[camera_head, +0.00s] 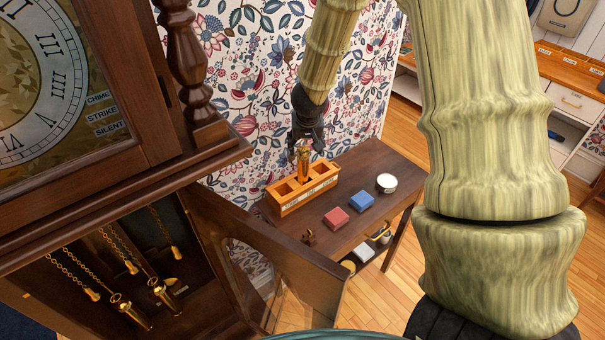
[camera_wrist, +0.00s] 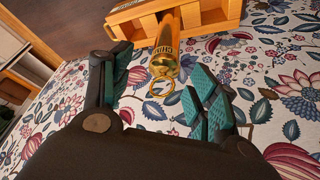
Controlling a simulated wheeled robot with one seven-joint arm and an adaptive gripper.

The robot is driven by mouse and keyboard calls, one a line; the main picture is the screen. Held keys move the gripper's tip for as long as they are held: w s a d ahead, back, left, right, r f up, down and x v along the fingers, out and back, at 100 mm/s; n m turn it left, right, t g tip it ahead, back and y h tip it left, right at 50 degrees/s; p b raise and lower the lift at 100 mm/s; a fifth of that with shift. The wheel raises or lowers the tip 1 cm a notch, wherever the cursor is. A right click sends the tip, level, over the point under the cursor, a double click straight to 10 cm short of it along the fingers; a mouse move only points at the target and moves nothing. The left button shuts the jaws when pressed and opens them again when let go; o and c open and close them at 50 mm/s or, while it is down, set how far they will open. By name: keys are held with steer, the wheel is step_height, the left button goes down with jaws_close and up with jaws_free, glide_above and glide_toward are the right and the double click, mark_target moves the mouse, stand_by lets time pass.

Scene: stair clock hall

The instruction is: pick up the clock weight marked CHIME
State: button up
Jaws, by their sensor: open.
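The clock weight (camera_wrist: 167,44) is a brass cylinder with a ring on top and dark lettering on its side, which seems to read CHIME. It stands in a compartment of a light wooden rack (camera_wrist: 210,28) and also shows in the head view (camera_head: 303,158). The rack (camera_head: 291,206) sits on a small dark table. My gripper (camera_head: 304,142) is above the weight. In the wrist view my gripper (camera_wrist: 160,64) is open, with teal pads on either side of the weight's upper end. Contact with the pads is not clear.
On the table (camera_head: 374,165) are a red block (camera_head: 336,218), a blue block (camera_head: 361,200) and a round white tin (camera_head: 387,183). The tall clock (camera_head: 160,150) stands at left, its open door (camera_head: 270,262) reaching toward the table. Brass weights (camera_head: 134,314) hang inside. Patterned wallpaper is close behind.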

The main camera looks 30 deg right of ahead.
mark_target(303, 150)
steer(key=shift+x, duration=0.9)
steer(key=shift+f+b, duration=0.2)
steer(key=shift+b, duration=0.1)
steer(key=shift+a+b+x, duration=0.15)
steer(key=shift+b+x, duration=0.05)
steer(key=shift+x, duration=0.85)
steer(key=shift+a+b+x, duration=0.1)
steer(key=shift+b+x, duration=0.05)
steer(key=shift+x, duration=0.9)
steer(key=shift+a, duration=0.1)
jaws_close()
steer(key=shift+w, duration=0.2)
